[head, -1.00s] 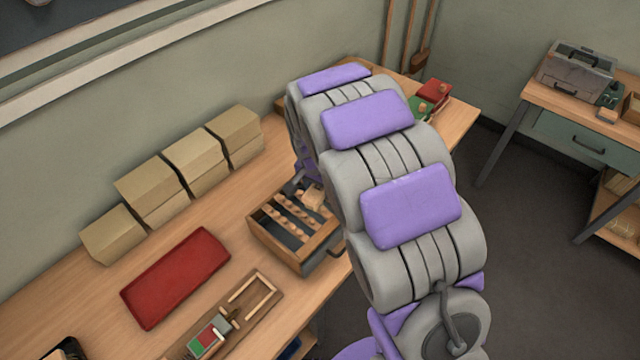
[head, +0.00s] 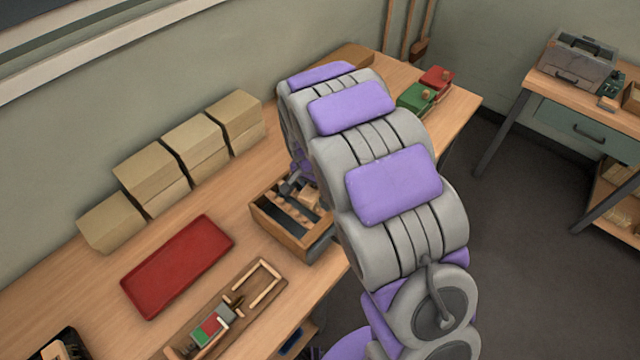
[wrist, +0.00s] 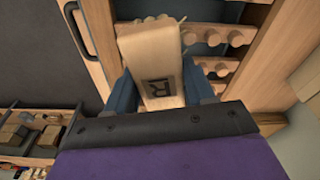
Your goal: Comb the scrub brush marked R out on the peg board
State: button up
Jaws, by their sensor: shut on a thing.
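The scrub brush (wrist: 160,60) shows in the wrist view as a pale wooden block with a dark R in a square on its face. My gripper (wrist: 162,88) is shut on it, with a blue finger on each side. The peg board (wrist: 215,38), with rows of rounded wooden pegs, lies just beyond and beside the brush. In the head view the wooden-framed peg board (head: 275,228) sits near the bench's front edge, partly covered by my arm.
A red tray (head: 178,265) lies left of the peg board. A wooden fixture with red and green parts (head: 212,328) lies in front. Several cardboard boxes (head: 150,175) line the wall. Green (head: 416,97) and red (head: 437,79) blocks stand at the far end.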

jog(key=shift+a+f, duration=0.1)
jog(key=shift+a, duration=0.25)
jog(key=shift+d+f, duration=0.15)
jog(key=shift+d, duration=1.05)
jog(key=shift+a+f, duration=0.25)
jog(key=shift+a, duration=0.8)
jog(key=shift+w+d, duration=0.3)
jog(key=shift+w, duration=0.25)
jog(key=shift+w+a+r+p, duration=0.1)
jog(key=shift+w+a+p, duration=0.2)
jog(key=shift+w+a, duration=0.15)
jog(key=shift+w+a+f+p, duration=0.1)
jog(key=shift+w+a+p, duration=0.15)
jog(key=shift+w+a, duration=0.3)
jog(key=shift+w+a+f+p, duration=0.1)
jog(key=shift+w+a+p, duration=0.2)
jog(key=shift+a, duration=0.35)
jog(key=shift+s+d+f, duration=0.15)
jog(key=shift+s+d, duration=0.3)
jog(key=shift+s, duration=0.15)
jog(key=shift+c, duration=0.3)
